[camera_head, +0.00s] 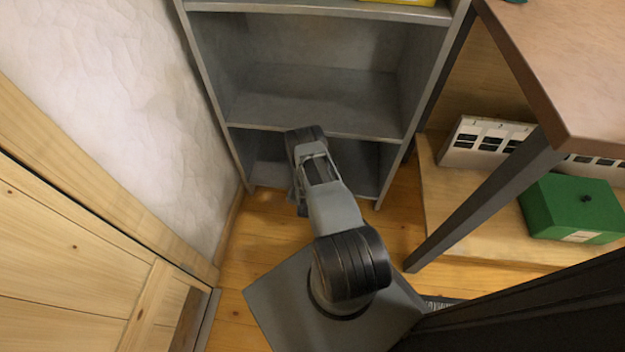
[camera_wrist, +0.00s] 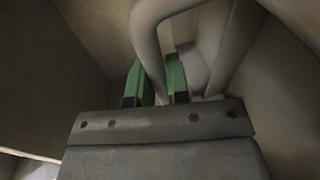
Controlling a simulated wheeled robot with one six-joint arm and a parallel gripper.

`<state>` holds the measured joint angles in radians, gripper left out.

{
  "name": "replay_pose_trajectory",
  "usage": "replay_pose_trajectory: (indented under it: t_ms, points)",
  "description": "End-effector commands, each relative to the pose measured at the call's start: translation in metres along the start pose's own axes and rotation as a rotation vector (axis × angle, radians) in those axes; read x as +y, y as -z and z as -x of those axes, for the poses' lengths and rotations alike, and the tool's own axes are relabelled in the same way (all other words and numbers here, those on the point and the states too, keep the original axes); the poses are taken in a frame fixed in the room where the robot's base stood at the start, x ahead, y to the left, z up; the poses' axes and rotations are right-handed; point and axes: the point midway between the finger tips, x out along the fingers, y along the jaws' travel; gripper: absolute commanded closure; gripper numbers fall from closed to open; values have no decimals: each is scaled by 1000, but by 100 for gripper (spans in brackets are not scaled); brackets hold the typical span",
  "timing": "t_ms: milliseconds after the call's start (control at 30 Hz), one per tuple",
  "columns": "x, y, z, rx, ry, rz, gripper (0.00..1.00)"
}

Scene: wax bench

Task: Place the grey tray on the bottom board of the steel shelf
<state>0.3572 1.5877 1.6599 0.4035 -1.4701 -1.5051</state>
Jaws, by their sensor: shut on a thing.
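The grey steel shelf (camera_head: 327,129) stands at the back, and its lowest bay lies partly in shadow behind my arm. In the wrist view my gripper (camera_wrist: 163,84), with its green finger pads, is shut on a pale, curved, rim-like piece, which looks like part of the grey tray (camera_wrist: 147,42). Only curved parts of it show, so its full outline and its contact with the bottom board cannot be told. In the head view my arm reaches down into the front of the lowest bay and hides the gripper and the tray.
A wooden table (camera_head: 575,65) stands at the right, with a dark leg slanting near the shelf. A green box (camera_head: 570,208) and a white panel with dark slots (camera_head: 485,142) sit beneath it. A pale wall (camera_head: 110,100) and wooden panelling (camera_head: 60,260) close the left side.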

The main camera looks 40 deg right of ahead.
Motion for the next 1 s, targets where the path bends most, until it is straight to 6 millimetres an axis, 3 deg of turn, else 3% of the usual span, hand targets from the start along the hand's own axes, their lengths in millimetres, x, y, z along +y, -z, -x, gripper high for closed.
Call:
replay_pose_trajectory:
  t_ms: [167,400,833,867,1000]
  points:
    - [-10,2,-6,5,-2,1,100]
    - [-40,1,-12,6,-1,2,100]
    - [-42,0,-13,4,-2,1,100]
    - [-41,0,-12,4,0,1,81]
    - [-41,-1,-13,3,0,1,68]
